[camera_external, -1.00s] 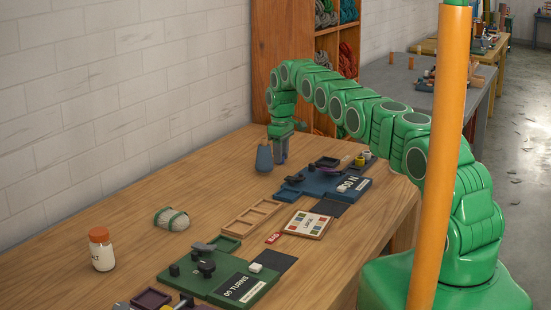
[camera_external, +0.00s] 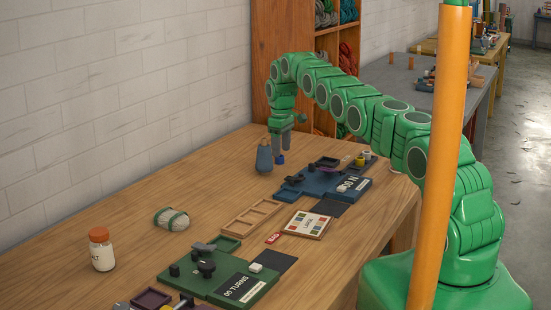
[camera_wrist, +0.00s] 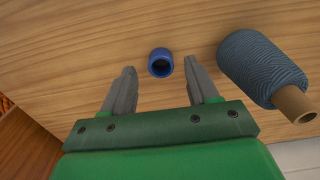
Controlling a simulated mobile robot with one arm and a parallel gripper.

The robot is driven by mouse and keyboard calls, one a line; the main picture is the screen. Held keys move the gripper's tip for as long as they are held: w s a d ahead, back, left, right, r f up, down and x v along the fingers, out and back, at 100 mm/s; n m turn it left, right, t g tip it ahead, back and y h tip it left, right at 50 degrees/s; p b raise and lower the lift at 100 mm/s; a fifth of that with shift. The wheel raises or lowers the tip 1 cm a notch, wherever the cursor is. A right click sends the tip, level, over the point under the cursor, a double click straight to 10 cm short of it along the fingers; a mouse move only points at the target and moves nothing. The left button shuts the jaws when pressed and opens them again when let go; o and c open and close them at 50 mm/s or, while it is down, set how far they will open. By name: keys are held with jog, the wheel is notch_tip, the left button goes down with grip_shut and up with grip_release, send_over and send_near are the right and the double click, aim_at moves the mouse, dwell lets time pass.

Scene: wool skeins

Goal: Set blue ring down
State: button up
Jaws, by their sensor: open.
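The blue ring (camera_wrist: 161,63) rests on the wooden table in the wrist view, just beyond and between my fingertips, touching neither finger. It also shows in the external view (camera_external: 280,160) as a small blue spot below my gripper. My gripper (camera_wrist: 165,80) is open and empty, its two grey fingers apart; in the external view it (camera_external: 281,147) points down just above the table's far end.
A blue-grey yarn cone (camera_wrist: 262,68) stands close to the right finger; it is also in the external view (camera_external: 264,157). A blue board (camera_external: 322,182) with fittings lies to the right.

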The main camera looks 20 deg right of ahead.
notch_tip(320, 180, up, 5)
jog(key=shift+f, duration=0.1)
dwell(0.3)
notch_tip(320, 180, up, 15)
jog(key=m, duration=0.2)
send_over(282, 163)
jog(key=s+d, duration=0.6)
jog(key=s, duration=0.3)
jog(key=s+d+r+m, duration=0.1)
jog(key=s+d+r, duration=0.1)
jog(key=s+r, duration=0.35)
jog(key=s+d+r+m, duration=0.1)
jog(key=s+d+r, duration=0.15)
jog(key=s, duration=0.65)
jog(key=s+d+r+m+g, duration=0.1)
jog(key=s+d, duration=0.1)
jog(key=s, duration=0.8)
jog(key=s+d+r+m, duration=0.1)
jog(key=s+r+m, duration=0.1)
jog(key=s, duration=0.9)
jog(key=s+d+f+m, duration=0.1)
jog(key=s+f, duration=0.1)
jog(key=s, duration=0.9)
jog(key=s+d+f+m, duration=0.1)
jog(key=s+f, duration=0.2)
jog(key=s, duration=0.8)
jog(key=shift+s+f+g, duration=0.15)
jog(key=shift+f+g, duration=0.2)
jog(key=shift+g, duration=0.05)
